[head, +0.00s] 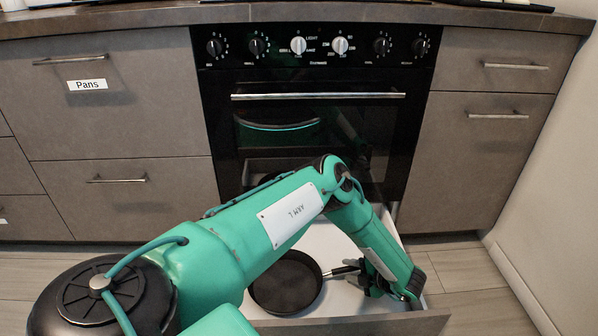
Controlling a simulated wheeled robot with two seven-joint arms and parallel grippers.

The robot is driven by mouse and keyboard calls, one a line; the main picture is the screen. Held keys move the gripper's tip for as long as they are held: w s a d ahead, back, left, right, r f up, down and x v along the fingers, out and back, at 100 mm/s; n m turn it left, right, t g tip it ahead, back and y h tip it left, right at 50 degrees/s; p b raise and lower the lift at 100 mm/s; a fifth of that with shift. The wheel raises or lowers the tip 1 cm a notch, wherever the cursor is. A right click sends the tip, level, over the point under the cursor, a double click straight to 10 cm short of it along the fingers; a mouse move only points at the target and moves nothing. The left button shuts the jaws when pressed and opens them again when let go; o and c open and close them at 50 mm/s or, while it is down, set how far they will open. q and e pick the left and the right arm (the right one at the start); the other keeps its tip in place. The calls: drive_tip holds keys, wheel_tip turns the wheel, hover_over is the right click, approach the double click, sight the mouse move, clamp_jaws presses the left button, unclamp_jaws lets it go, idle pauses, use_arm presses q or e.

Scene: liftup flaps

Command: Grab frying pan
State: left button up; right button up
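A black frying pan (286,283) lies in the open white drawer (335,303) below the oven. Its silver handle (342,271) points right, toward my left gripper. My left arm reaches across from the lower left and bends down into the right side of the drawer. My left gripper (378,285) is at the outer end of the pan handle, partly hidden behind my own forearm. I cannot tell whether its fingers are around the handle or beside it. My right gripper is not in view.
The drawer's front panel (365,326) runs along the bottom of the view. A black oven (315,110) stands behind, with closed cabinets on both sides. A drawer at left carries a "Pans" label (87,85). A wall (560,170) bounds the right. Bare floor (470,275) shows right of the drawer.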

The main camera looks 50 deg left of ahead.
use_arm(q)
clamp_jaws()
drive_tip(key=shift+r, duration=0.15)
